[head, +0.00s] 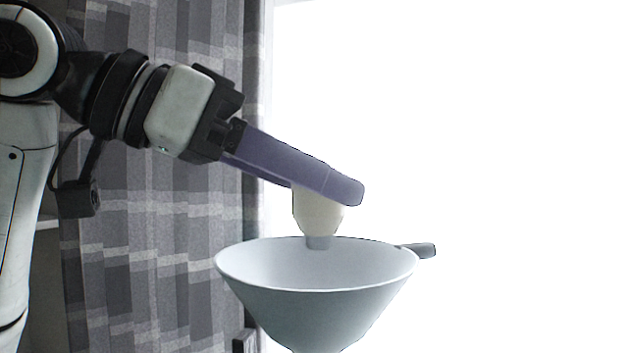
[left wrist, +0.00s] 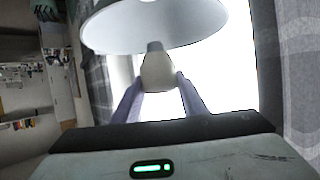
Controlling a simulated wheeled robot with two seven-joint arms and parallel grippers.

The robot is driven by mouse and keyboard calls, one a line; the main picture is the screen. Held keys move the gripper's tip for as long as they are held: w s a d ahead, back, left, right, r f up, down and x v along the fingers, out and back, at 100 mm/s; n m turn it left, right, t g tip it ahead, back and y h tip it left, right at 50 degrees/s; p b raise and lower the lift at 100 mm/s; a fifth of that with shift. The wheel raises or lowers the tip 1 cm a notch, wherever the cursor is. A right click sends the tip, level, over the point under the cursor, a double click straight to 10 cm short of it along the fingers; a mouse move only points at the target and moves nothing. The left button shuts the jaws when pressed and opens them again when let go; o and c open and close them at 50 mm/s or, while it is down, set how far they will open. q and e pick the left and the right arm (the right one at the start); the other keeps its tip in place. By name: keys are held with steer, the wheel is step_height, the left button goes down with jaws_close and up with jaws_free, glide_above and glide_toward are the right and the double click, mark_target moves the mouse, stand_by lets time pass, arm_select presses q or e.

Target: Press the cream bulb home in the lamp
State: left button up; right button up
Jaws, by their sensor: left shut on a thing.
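The cream bulb (head: 317,213) is held between the purple fingers of my left gripper (head: 345,190), with its grey base pointing down. In the head view the base is at the level of the open top of the lamp's pale cone-shaped shade (head: 310,305), over its far rim in the picture. In the left wrist view the bulb (left wrist: 158,72) sits between the two fingers (left wrist: 160,90), and its base overlaps the shade (left wrist: 150,25). The inside bottom of the shade and any socket are hidden. My right gripper is not in view.
A small grey handle-like piece (head: 418,249) sticks out at the right of the shade's rim. A grey patterned curtain (head: 150,270) hangs behind on the left, beside a bright white window area (head: 500,150). Shelves with small items (left wrist: 25,90) show far off in the left wrist view.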

mark_target(312, 248)
arm_select(q)
steer(key=shift+w+a, duration=0.1)
steer(key=shift+a, duration=0.05)
step_height(312, 248, down, 4)
steer(key=b, duration=0.2)
steer(key=shift+r+b, duration=0.2)
steer(key=shift+b, duration=0.1)
steer(key=shift+f+b, duration=0.7)
steer(key=shift+f, duration=0.4)
steer(key=shift+f, duration=1.25)
stand_by(0.5)
steer(key=o, duration=0.5)
steer(key=shift+f, duration=0.1)
steer(key=o, duration=0.5)
